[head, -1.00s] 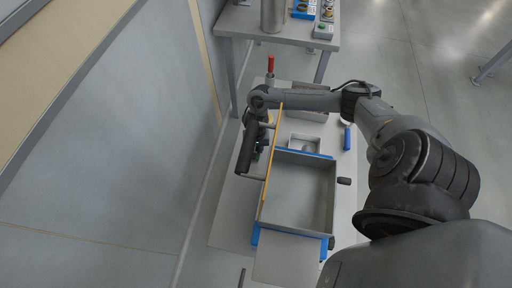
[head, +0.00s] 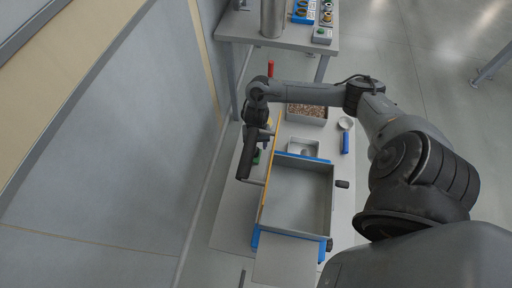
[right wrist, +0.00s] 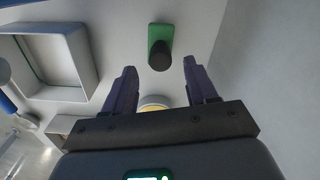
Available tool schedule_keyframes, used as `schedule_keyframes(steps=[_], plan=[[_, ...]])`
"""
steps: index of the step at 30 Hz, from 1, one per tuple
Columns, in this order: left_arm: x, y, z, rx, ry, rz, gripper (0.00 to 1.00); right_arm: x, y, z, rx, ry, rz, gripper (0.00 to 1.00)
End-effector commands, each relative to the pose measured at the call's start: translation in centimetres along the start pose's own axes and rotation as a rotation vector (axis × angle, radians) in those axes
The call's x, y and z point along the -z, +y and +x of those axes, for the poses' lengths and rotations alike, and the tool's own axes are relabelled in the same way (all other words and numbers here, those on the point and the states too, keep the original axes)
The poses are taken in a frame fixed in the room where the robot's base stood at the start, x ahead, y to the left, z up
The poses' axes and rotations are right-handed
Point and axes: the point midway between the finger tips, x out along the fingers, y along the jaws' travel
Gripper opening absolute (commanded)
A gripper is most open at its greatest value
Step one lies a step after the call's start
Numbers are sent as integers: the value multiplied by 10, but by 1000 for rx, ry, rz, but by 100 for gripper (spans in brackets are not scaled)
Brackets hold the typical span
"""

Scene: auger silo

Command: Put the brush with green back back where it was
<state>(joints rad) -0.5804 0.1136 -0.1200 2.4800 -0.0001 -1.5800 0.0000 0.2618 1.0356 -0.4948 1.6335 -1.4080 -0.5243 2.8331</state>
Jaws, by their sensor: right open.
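The brush with the green back (right wrist: 160,46) lies on the light grey surface in the right wrist view, its dark knob or handle toward the gripper. A little of its green shows in the head view (head: 257,158), beside the left wall of the large tray and mostly hidden by my arm. My right gripper (right wrist: 162,82) is open, with nothing between its fingers. The brush lies beyond the fingertips, roughly in line with the gap, and looks apart from them. My left gripper is in neither view.
A large grey tray (head: 325,200) with blue edges stands right of the gripper. Behind it are a small square tray (head: 291,147), a bin of brown pellets (head: 307,112) and a blue-handled scoop (head: 346,142). A yellow round thing (right wrist: 152,101) sits under the gripper. A red-handled item (head: 271,69) stands behind.

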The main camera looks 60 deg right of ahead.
Motion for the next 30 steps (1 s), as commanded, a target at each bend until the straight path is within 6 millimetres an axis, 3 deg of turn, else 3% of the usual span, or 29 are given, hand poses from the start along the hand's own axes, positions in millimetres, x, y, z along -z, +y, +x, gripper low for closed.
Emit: schedule_keyframes(steps=[3, 10, 30], plan=[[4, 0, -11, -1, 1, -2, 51, 1, 0, -26, 1, 3, -1, 57], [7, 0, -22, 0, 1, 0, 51, 1, 0, -53, 0, 2, -1, 57], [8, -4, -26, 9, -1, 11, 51, 0, 0, -62, 0, 0, 0, 57]])
